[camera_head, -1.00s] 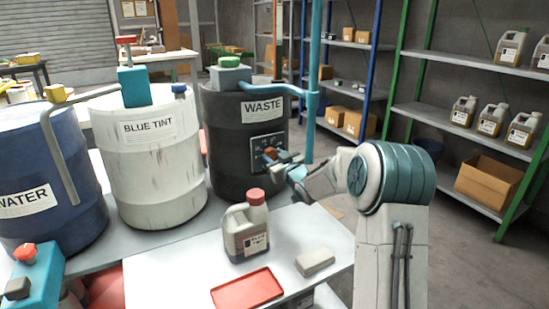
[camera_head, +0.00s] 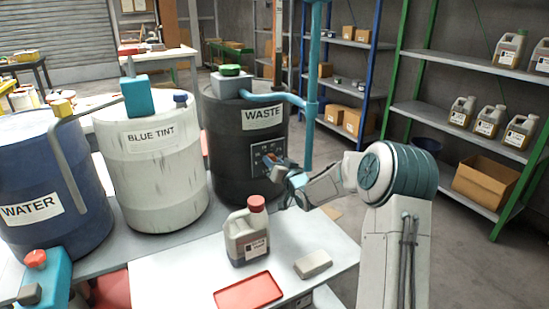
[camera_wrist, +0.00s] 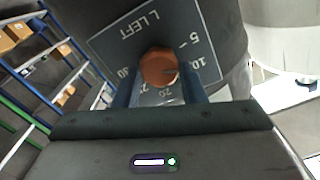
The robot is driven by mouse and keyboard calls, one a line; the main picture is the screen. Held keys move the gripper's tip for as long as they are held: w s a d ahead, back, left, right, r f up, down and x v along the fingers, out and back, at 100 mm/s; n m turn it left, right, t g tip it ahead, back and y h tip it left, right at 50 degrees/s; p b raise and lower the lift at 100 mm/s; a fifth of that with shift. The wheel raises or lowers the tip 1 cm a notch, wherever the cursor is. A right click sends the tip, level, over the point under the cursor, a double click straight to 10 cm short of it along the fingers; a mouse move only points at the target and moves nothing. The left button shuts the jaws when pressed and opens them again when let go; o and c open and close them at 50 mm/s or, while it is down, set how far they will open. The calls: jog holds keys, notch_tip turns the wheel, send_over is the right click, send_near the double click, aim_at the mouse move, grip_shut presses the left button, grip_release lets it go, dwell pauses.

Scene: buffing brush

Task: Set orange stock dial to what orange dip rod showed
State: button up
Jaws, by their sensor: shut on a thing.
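The orange stock dial (camera_wrist: 158,68) sits on a dark plate (camera_wrist: 120,45) marked "L LEFT" with numbers around it, among them 5 and 10. The plate is on the front of the black WASTE drum (camera_head: 225,150). My gripper (camera_wrist: 160,88) has a blue finger on each side of the dial and is shut on it. In the head view my gripper (camera_head: 270,161) reaches the plate and covers part of it. The dial's pointer reading is not clear, and lower numbers are partly hidden by the fingers. I cannot make out an orange dip rod.
A white BLUE TINT drum (camera_head: 150,190) and a blue WATER drum (camera_head: 75,180) stand to the left. A teal pipe (camera_head: 313,90) rises right of the WASTE drum.

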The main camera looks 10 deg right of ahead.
jog(key=m+p, duration=0.2)
jog(key=m, duration=0.1)
jog(key=shift+d+r+m, duration=0.1)
jog(key=shift+m, duration=0.3)
jog(key=m+p, duration=0.2)
jog(key=m, duration=0.2)
jog(key=shift+m+p, duration=0.3)
jog(key=m, duration=0.3)
jog(key=m+p, duration=0.1)
jog(key=m, duration=0.1)
jog(key=m+p, duration=0.1)
jog(key=m, duration=0.2)
jog(key=shift+f+m, duration=0.3)
jog(key=shift+f, duration=0.05)
jog(key=o, duration=1)
